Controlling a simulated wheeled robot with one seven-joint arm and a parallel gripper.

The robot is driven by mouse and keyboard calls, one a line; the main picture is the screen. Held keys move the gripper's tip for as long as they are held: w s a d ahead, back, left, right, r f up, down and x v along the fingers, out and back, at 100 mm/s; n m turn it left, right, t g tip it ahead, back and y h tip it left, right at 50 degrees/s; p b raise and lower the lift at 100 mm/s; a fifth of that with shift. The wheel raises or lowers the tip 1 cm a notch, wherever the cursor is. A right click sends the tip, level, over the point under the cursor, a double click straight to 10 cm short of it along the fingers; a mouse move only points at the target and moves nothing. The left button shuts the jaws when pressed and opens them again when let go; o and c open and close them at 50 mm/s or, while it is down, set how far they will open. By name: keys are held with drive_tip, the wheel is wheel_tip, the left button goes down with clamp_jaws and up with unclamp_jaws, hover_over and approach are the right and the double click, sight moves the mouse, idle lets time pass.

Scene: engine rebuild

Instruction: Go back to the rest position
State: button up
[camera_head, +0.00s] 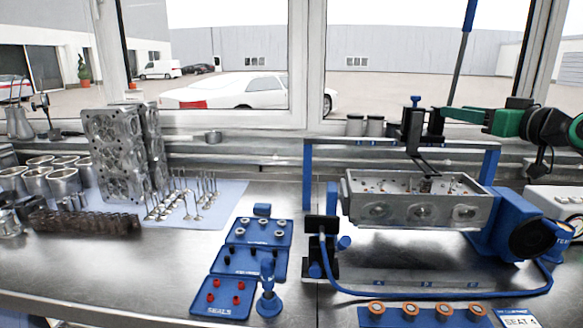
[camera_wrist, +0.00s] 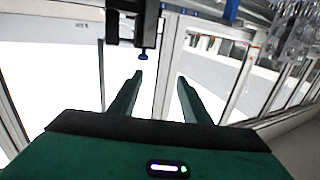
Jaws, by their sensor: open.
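My gripper (camera_head: 462,114) reaches in from the right in the head view, its green body level and pointing left. In the wrist view its two green fingers (camera_wrist: 160,76) stand wide apart with nothing between them. The black clamp fixture (camera_head: 415,125) with a blue knob stands just left of the fingertips. The same fixture shows in the wrist view (camera_wrist: 140,28), beyond the fingertips. Under it, the metal cylinder head (camera_head: 420,208) lies in the blue stand (camera_head: 308,165).
Blue trays (camera_head: 226,262) with small parts lie left of the stand, beside a blue hand tool (camera_head: 267,290). Valves (camera_head: 180,197) stand on a pale mat. Upright cylinder heads (camera_head: 112,155) stand at the left. A strip with copper-coloured rings (camera_head: 410,312) lies at the front.

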drive_tip(key=s+d+f+m+g+h, duration=0.15)
drive_tip(key=s+f+g, duration=0.35)
drive_tip(key=f, duration=0.5)
drive_tip(key=s+f+m+g+h, duration=0.3)
drive_tip(key=s+f, duration=0.3)
drive_tip(key=f, duration=0.5)
drive_tip(key=s+f+m+g, duration=0.2)
drive_tip(key=s+f+g, duration=0.2)
drive_tip(key=s, duration=0.8)
drive_tip(key=s+f+m+g, duration=0.3)
drive_tip(key=s+f+g, duration=0.2)
drive_tip(key=s, duration=0.8)
wheel_tip(320, 180, down, 2)
drive_tip(key=shift+f, duration=0.15)
drive_tip(key=shift+d+h, duration=0.1)
drive_tip(key=shift+h, duration=0.15)
drive_tip(key=shift+w+f, duration=0.25)
drive_tip(key=shift+w, duration=0.45)
